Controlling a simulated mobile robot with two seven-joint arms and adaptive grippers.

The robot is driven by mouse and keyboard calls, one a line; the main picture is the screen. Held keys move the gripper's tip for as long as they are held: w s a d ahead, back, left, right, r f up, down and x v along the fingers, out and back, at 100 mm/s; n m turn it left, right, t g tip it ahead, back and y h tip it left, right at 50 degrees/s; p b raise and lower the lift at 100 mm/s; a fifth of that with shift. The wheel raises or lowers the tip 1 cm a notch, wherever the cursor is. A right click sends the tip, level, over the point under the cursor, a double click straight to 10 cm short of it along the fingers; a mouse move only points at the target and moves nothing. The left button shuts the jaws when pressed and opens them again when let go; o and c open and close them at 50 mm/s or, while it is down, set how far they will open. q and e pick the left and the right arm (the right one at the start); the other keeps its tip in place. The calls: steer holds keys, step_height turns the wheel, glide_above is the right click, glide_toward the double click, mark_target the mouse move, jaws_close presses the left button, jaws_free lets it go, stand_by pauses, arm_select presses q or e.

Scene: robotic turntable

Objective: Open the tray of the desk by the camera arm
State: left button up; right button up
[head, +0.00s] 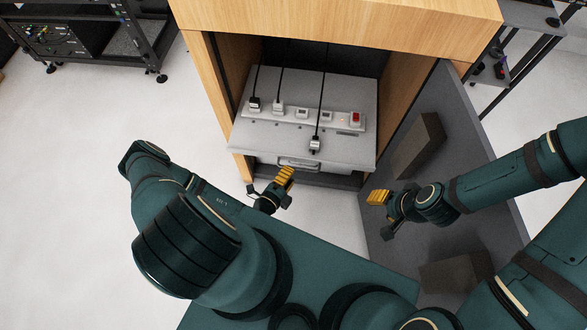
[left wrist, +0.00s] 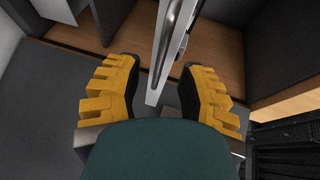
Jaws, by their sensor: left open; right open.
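The desk's pull-out tray (head: 255,139) is a grey metal shelf inside the open wooden cabinet, carrying a power strip (head: 300,114) with several plugs and black cords. A metal handle (head: 298,163) is on its front face. My left gripper (head: 285,176) is open just in front of the tray, close to the handle. In the left wrist view the open yellow fingers (left wrist: 160,78) have the tray's narrow front panel (left wrist: 158,70) and the handle (left wrist: 176,22) between them in the picture; I see no contact. My right gripper (head: 377,197) is open and empty, to the right near the door.
The grey cabinet door (head: 445,160) stands open on the right, with dark blocks on its inner face. The wooden desk top (head: 345,22) overhangs the tray. An equipment rack (head: 90,40) stands at the back left. The pale floor (head: 70,170) at left is clear.

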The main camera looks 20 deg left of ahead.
arm_select(q)
steer(key=v, duration=0.8)
steer(key=shift+d, duration=0.1)
